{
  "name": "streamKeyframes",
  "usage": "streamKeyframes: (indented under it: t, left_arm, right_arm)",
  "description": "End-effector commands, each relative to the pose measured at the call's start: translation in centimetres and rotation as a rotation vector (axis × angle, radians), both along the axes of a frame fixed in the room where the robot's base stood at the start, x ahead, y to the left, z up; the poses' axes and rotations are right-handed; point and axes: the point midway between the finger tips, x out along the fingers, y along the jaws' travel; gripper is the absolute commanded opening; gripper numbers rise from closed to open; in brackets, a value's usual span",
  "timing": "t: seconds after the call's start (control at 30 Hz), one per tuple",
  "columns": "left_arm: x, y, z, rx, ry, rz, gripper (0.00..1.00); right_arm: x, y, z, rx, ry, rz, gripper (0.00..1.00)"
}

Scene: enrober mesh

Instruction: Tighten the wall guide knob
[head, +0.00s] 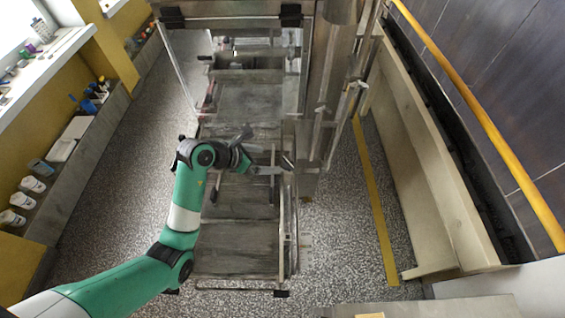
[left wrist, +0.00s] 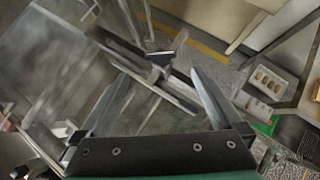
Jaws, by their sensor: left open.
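The wall guide knob (left wrist: 164,58) looks like a small dark T-shaped piece on a metal rail in the left wrist view. In the head view a small dark piece (head: 288,161) that appears to be the same knob sits by the upright rail at the machine's right side. My left gripper (head: 264,152) is open and empty, just left of it. In the left wrist view the knob lies ahead of the gap between the fingers (left wrist: 160,82), apart from them as far as I can tell. My right gripper is not in view.
The grey conveyor machine (head: 236,246) fills the middle, with metal posts and rails (head: 325,130) on its right. A ledge with white tubs (head: 34,184) runs along the left wall. A beige bench (head: 430,170) stands at right. Speckled floor (head: 345,240) is clear between.

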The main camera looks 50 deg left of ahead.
Motion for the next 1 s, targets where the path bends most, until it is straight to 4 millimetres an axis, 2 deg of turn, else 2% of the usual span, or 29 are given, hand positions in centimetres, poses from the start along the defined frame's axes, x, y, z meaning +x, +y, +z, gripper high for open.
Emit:
streamKeyframes:
  t: [0.17,0.5,0.7,0.97,1.0]
  left_arm:
    - [1.4,-0.2,-1.8,-0.002,0.004,-0.001,1.00]
    - [6.5,-0.8,-7.0,-0.001,0.004,0.000,1.00]
    - [7.9,-0.9,-8.2,-0.001,0.002,0.001,1.00]
    - [8.0,-0.9,-8.2,-0.001,0.001,0.002,1.00]
    - [8.0,-0.9,-8.2,-0.001,0.001,0.002,0.95]
  right_arm:
    - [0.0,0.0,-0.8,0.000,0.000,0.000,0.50]
    - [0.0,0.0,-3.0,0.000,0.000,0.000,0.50]
    - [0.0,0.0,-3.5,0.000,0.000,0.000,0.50]
    - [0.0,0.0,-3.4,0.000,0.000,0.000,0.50]
    - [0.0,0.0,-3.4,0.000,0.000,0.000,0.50]
